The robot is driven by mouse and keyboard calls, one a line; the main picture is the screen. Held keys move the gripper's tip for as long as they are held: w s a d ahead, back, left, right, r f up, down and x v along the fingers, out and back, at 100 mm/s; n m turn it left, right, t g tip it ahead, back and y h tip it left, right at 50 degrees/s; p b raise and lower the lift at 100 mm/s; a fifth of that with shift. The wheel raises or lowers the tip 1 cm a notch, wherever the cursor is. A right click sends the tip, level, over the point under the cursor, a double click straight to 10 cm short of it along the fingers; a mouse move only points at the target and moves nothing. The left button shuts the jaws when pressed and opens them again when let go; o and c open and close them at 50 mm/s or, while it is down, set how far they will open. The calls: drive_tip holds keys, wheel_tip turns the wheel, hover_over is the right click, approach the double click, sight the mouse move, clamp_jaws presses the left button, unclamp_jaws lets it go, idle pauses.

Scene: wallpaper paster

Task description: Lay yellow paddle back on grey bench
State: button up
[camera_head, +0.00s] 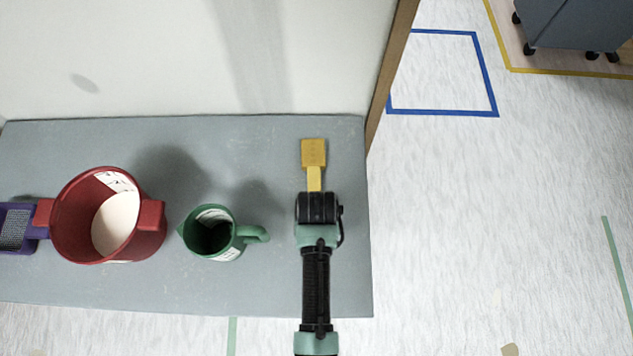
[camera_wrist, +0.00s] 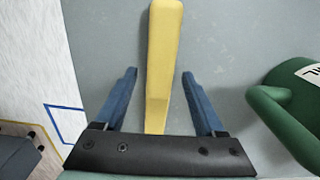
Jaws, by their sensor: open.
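The yellow paddle (camera_head: 313,154) lies on the grey bench (camera_head: 280,285) near its right end, its broad head toward the wall. My gripper (camera_head: 316,196) is above the paddle's near part and hides it in the head view. In the wrist view, the paddle's yellow handle (camera_wrist: 160,65) runs between the two blue fingers of my gripper (camera_wrist: 160,82). The fingers are open, with a gap on each side of the handle. The paddle's head is out of the wrist view.
Further left are a red pot (camera_head: 152,230) with pale contents and a purple-framed grater-like tool (camera_head: 14,228). A white wall (camera_head: 180,60) rises behind. The bench's right edge is close.

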drive_tip(key=shift+f+b, duration=0.4)
drive_tip(key=shift+b, duration=0.2)
wheel_tip(320, 180, up, 13)
drive_tip(key=w+r+t, duration=0.8)
drive_tip(key=w+r, duration=0.7)
drive_tip(key=w+r+t, duration=0.3)
drive_tip(key=r, duration=0.5)
drive_tip(key=w+r+t, duration=0.3)
drive_tip(key=r, duration=0.5)
wheel_tip(320, 180, up, 16)
drive_tip(key=s+t, duration=0.1)
drive_tip(key=t, duration=0.5)
drive_tip(key=s+r+t, duration=0.3)
drive_tip(key=s+r, duration=0.2)
drive_tip(key=r, duration=0.4)
drive_tip(key=s+r+t, duration=0.4)
drive_tip(key=s+r, duration=0.2)
drive_tip(key=r, duration=0.3)
drive_tip(key=shift+s+r+m+p, duration=0.2)
drive_tip(key=shift+r+m+p, duration=0.1)
